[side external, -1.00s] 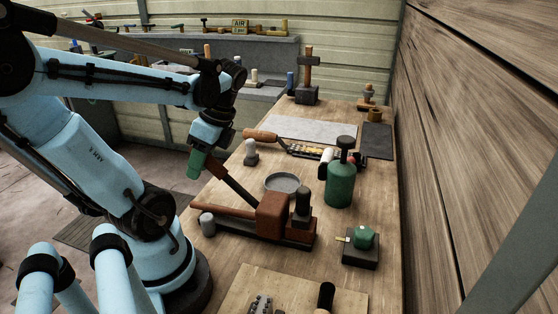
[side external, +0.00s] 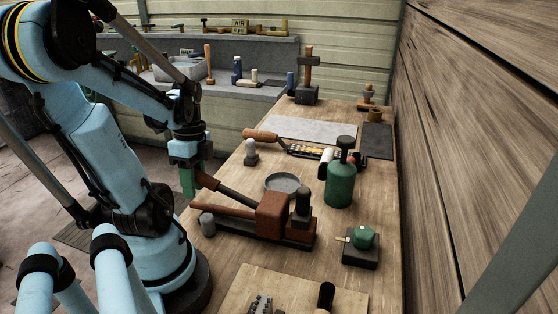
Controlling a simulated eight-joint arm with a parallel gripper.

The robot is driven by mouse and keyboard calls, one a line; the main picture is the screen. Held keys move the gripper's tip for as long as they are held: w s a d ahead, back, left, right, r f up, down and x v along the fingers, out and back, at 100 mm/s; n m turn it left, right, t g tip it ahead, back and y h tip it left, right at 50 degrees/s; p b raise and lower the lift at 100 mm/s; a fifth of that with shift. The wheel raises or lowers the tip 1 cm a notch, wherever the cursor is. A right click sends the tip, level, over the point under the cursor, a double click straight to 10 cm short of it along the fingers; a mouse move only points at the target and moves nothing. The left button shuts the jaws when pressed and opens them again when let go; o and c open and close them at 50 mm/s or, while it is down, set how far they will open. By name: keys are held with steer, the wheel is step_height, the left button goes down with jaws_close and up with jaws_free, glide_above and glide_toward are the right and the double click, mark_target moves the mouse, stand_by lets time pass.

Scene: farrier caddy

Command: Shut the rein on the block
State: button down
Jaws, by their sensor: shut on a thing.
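The movable rein (side external: 238,196) is a dark bar with a brown end, rising at a shallow slope to the left from the red-brown block (side external: 273,214). My gripper (side external: 188,183), with green fingers, is shut on the rein's brown outer end. The fingers hide part of that end. A second brown rein (side external: 222,211) lies lower, nearly level, running left from the same block. A gap shows between the two reins. The block sits on a dark base (side external: 290,240), with a dark upright cylinder (side external: 302,203) at its right.
A grey round dish (side external: 282,182) lies just behind the reins. A small grey cylinder (side external: 207,224) stands by the lower rein's left end. A green bottle (side external: 340,183) and a green-topped dark block (side external: 362,246) stand to the right. The bench front holds a pale board (side external: 290,292).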

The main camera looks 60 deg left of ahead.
steer(key=shift+f, duration=0.1)
steer(key=c, duration=0.8)
jaws_free()
steer(key=shift+c, duration=0.2)
step_height(320, 180, up, 12)
steer(key=w+a, duration=0.1)
steer(key=shift+w+a, duration=0.2)
steer(key=shift+a, duration=0.2)
